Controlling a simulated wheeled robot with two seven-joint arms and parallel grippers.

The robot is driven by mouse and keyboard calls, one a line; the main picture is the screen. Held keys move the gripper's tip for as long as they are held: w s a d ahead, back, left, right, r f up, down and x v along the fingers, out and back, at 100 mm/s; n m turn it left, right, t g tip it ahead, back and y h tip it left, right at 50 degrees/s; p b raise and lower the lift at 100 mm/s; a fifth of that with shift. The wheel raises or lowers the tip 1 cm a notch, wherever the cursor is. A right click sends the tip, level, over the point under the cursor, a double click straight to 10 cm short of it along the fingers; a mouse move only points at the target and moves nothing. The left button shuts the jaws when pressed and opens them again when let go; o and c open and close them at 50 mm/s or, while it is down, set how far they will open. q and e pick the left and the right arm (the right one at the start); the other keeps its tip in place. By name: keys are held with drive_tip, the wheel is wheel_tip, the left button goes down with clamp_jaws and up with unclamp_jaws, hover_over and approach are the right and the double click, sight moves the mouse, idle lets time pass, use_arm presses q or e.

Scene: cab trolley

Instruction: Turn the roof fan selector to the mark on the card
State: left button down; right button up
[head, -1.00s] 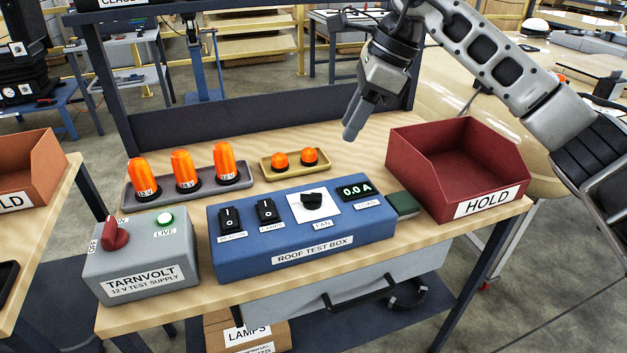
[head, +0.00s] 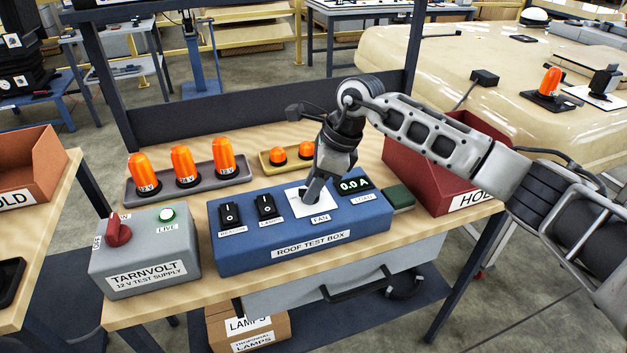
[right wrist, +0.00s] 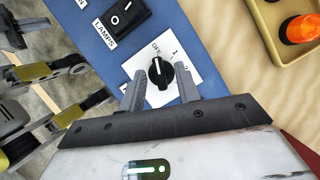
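The fan selector, a black rotary knob (right wrist: 161,75) with a white pointer line, sits on a white card (right wrist: 196,82) on the blue roof test box (head: 235,255). The card shows OFF and 1; its other print is partly hidden. My right gripper (right wrist: 162,88) is open, with a finger on each side of the knob and a visible gap. In the head view it points down at the card (head: 311,198). My left gripper is not in view.
A LAMPS rocker switch (right wrist: 122,18) is close to the knob. The load display (head: 354,185) reads 0.0 A. The grey supply box (head: 150,270) stands left, with its green LIVE light. Amber lamps in trays stand behind; the red HOLD bin (head: 425,185) is right.

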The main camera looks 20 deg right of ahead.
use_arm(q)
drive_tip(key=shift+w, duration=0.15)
use_arm(e)
clamp_jaws()
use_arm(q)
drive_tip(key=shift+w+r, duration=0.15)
